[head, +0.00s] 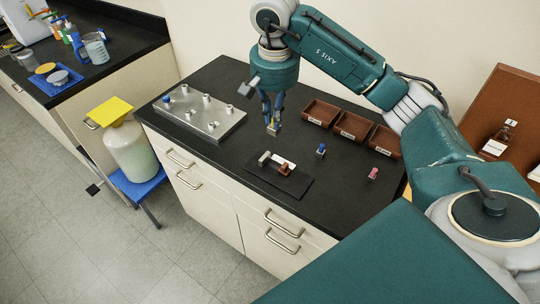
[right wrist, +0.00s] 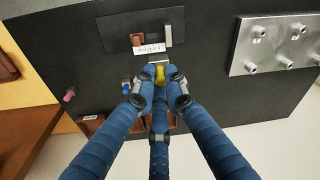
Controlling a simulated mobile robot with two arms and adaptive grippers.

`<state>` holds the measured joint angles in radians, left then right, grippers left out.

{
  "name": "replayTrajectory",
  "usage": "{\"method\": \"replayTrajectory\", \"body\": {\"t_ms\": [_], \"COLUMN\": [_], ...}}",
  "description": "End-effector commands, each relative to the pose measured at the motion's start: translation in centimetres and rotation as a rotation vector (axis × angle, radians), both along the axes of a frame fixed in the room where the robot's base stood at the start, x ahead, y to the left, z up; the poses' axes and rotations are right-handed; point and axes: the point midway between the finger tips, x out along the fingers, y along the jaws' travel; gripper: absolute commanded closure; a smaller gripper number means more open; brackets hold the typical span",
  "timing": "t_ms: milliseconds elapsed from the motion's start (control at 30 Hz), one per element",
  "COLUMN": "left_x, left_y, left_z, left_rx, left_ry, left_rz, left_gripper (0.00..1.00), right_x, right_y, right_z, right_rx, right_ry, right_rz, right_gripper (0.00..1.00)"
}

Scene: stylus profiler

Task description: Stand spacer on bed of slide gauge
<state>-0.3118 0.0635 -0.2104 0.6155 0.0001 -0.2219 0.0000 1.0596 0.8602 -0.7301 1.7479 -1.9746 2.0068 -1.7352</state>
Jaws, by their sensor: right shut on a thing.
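My right gripper (head: 272,122) hangs over the counter, fingers pointing down, shut on a small piece with a yellow grip and a grey metal end, which I take to be the spacer (head: 274,130). In the right wrist view its yellow part (right wrist: 160,74) sits between the fingertips, the grey end beyond them. The slide gauge (head: 295,185) is a dark flat plate with a light upright block (head: 264,158), a red-brown part (head: 284,168) and a white label. The held piece is above and behind it in the head view, apart from it. My left gripper is out of view.
A metal plate with several pegs (head: 200,113) lies to the left. Three brown bins (head: 352,126) stand at the back right. A blue-topped piece (head: 321,150) and a pink one (head: 373,173) stand on the black counter right of the gauge.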

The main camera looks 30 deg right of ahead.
Motion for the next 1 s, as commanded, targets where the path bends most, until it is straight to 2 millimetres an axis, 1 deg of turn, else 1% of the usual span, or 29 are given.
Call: {"method": "replayTrajectory", "body": {"t_ms": [33, 167, 200, 333, 433, 533, 667, 800, 900, 1000], "left_x": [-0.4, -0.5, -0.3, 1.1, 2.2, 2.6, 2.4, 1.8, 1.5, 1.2], "left_y": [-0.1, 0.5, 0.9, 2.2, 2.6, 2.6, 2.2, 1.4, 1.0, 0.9], "left_z": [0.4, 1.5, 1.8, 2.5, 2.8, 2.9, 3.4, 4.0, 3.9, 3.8], "left_rx": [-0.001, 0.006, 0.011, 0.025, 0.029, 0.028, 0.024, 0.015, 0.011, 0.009], "left_ry": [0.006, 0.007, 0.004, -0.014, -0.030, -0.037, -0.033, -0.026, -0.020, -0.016], "left_rz": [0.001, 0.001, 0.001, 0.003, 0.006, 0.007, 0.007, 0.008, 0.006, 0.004], "left_gripper": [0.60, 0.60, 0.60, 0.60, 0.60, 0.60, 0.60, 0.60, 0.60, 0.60], "right_x": [-0.2, -0.2, -0.2, -0.1, 0.0, 0.1, -0.1, 0.0, 0.1, 0.1], "right_y": [0.1, 0.0, 0.1, 0.1, 0.1, 0.1, 0.1, 0.1, 0.0, 0.0], "right_z": [-1.4, -4.6, -5.6, -8.2, -9.3, -9.9, -11.2, -13.2, -13.6, -13.6], "right_rx": [0.002, -0.001, 0.001, 0.001, 0.001, 0.000, 0.001, 0.001, -0.001, -0.001], "right_ry": [0.008, 0.006, 0.006, 0.004, 0.001, -0.001, 0.002, 0.001, -0.002, -0.003], "right_rz": [0.003, 0.000, 0.002, 0.001, 0.001, 0.001, 0.000, 0.001, 0.001, 0.001], "right_gripper": [1.00, 1.00, 1.00, 1.00, 1.00, 1.00, 1.00, 1.00, 1.00, 1.00]}}
